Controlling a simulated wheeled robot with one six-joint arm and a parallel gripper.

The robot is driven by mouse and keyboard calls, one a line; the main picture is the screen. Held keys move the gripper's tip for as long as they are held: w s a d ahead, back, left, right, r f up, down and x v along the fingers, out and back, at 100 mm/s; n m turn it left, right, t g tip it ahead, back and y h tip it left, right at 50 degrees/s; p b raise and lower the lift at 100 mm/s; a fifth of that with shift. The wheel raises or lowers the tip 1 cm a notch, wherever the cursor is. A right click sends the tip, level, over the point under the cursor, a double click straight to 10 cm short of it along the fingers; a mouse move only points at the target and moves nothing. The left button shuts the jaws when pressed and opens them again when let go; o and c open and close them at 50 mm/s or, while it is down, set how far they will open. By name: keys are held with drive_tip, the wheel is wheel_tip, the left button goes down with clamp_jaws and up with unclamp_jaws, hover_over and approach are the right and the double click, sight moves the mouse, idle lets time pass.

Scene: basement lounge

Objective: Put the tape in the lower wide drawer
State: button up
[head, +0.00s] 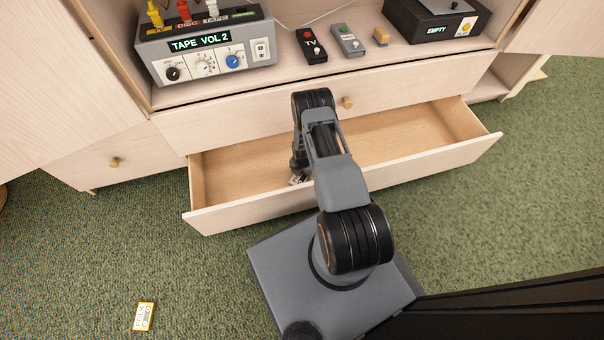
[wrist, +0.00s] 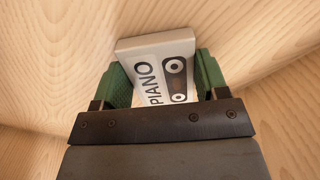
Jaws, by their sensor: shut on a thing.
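A white tape (wrist: 150,72) marked PIANO, with two reels drawn on it, is between the green fingers of my gripper (wrist: 163,75) in the wrist view. The gripper is shut on it. Pale wood surfaces surround it there. In the head view the lower wide drawer (head: 440,160) is pulled open, and my gripper (head: 297,179) reaches down into its left half. My arm hides part of the drawer and most of the gripper, and the tape is hard to make out there. I cannot tell whether the tape touches the drawer floor.
A yellow-edged tape (head: 144,317) lies on the green carpet at lower left. The upper wide drawer (head: 400,92) is shut. Above are a grey tape device (head: 205,50), two remotes (head: 311,46) and a dark player (head: 437,20). The drawer's right half is clear.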

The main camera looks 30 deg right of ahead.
drive_tip(key=shift+f, duration=0.15)
drive_tip(key=o, duration=0.9)
drive_tip(key=shift+o, duration=0.2)
